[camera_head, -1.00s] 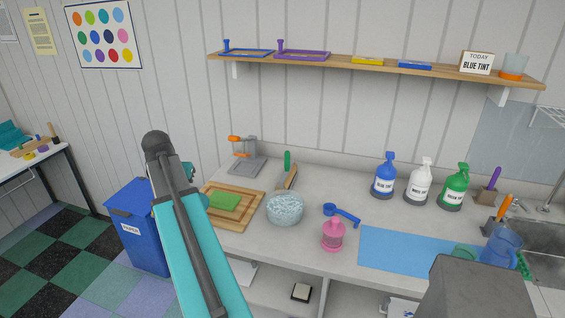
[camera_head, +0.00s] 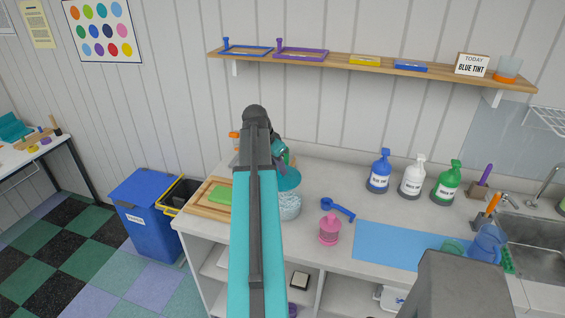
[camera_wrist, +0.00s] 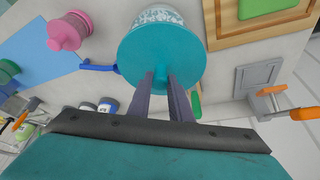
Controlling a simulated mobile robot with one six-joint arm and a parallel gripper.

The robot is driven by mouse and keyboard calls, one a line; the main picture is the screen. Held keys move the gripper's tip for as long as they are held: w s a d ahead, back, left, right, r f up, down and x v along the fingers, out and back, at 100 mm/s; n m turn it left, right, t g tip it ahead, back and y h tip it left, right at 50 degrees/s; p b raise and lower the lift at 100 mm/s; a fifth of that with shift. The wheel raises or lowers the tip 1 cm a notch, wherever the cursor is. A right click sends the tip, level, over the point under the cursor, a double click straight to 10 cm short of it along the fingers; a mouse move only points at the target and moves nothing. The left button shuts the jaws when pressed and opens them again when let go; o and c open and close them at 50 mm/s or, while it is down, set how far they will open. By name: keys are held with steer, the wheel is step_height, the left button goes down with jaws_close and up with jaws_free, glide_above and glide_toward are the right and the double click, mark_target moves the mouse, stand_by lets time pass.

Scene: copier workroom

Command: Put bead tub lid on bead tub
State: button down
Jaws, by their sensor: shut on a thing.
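The bead tub (camera_head: 290,209) is a clear round tub full of pale blue-white beads, standing on the counter and partly hidden by my arm. The bead tub lid (camera_head: 289,179) is a teal disc. My gripper (camera_wrist: 166,78) is shut on the lid's small knob in the wrist view. The lid (camera_wrist: 150,50) covers much of the tub in that view, and the speckled tub (camera_wrist: 160,14) shows past its far edge. In the head view the lid is over the tub's top, tilted in the picture. I cannot tell whether they touch.
A wooden board (camera_head: 199,205) with a green block is left of the tub. Pump bottles (camera_head: 411,178) stand farther back.

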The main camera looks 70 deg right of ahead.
mark_target(280, 180)
steer(key=shift+s+d+r, duration=0.1)
steer(key=shift+s+d, duration=0.15)
steer(key=shift+s, duration=0.4)
steer(key=shift+w+a, duration=0.1)
steer(key=shift+f, duration=0.25)
steer(key=shift+f+b, duration=2.3)
steer(key=shift+f, duration=1.55)
steer(key=shift+f+b, duration=0.5)
steer(key=shift+f, duration=0.3)
steer(key=c, duration=1.2)
jaws_free()
steer(key=shift+r, duration=0.1)
